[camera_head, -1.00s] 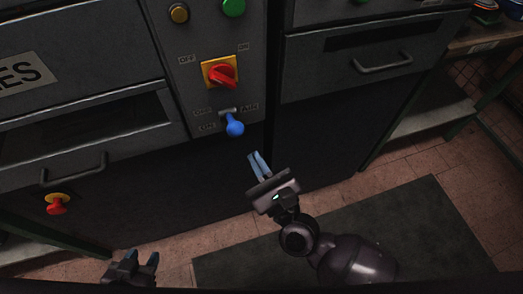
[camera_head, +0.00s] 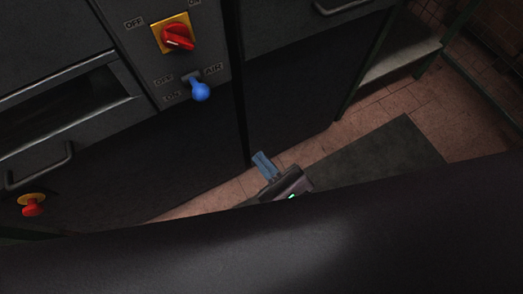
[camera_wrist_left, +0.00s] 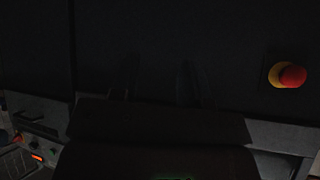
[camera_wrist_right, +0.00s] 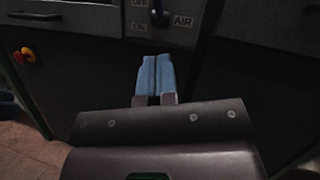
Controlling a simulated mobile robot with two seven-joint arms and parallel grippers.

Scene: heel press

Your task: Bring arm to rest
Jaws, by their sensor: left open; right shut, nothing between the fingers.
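My right gripper (camera_head: 265,165) is in front of the dark lower cabinet, below and to the right of the blue air lever (camera_head: 200,91), apart from it. Its two blue fingers lie together with nothing between them; they also show shut in the right wrist view (camera_wrist_right: 156,75). A large dark surface covers the lower part of the head view and hides most of the right arm. My left gripper is hidden in the head view. In the left wrist view its fingers (camera_wrist_left: 155,82) show very dimly, apart, facing a dark panel.
A red rotary switch on a yellow plate (camera_head: 175,34) sits above the lever. A red emergency button (camera_head: 32,206) is at the lower left and shows in the left wrist view (camera_wrist_left: 291,76). A drawer handle (camera_head: 40,167) sticks out at left. Floor mat (camera_head: 375,153) lies at right.

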